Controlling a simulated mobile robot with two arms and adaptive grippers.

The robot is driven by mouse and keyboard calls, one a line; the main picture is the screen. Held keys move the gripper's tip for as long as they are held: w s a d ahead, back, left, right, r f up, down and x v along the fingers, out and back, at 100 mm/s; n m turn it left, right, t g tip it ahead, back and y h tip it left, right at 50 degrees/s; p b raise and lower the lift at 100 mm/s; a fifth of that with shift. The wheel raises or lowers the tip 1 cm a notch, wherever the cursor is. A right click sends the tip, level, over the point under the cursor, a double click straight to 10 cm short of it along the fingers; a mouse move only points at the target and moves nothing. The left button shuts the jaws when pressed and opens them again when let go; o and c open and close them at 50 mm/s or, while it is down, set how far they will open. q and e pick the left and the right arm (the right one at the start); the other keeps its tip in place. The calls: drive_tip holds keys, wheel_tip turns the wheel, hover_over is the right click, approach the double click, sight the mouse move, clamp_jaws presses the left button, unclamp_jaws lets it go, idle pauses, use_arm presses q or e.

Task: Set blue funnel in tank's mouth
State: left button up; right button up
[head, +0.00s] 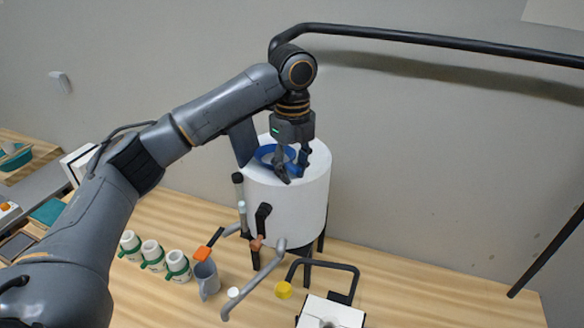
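The tank (285,205) is a white upright cylinder on dark legs, standing on the wooden table near the wall. The blue funnel (265,151) is at the tank's top, seen as a round blue rim partly hidden by my gripper. My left gripper (292,173) points down at the funnel's right side. Its fingers stand somewhat apart, with some blue showing between them. I cannot tell whether they grip the funnel or only straddle it. The tank's mouth is hidden, so how the funnel sits in it is unclear. My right gripper is not in view.
Several white cups with green bands (152,254), a grey jug (206,278) and a yellow cap (284,290) are in front of the tank. Grey pipes (262,274) reach out from it. A white box (331,313) lies at the front. The table's right part is clear.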

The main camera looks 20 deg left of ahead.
use_arm(q)
wheel_tip(320, 180, up, 12)
idle(0.7)
idle(0.5)
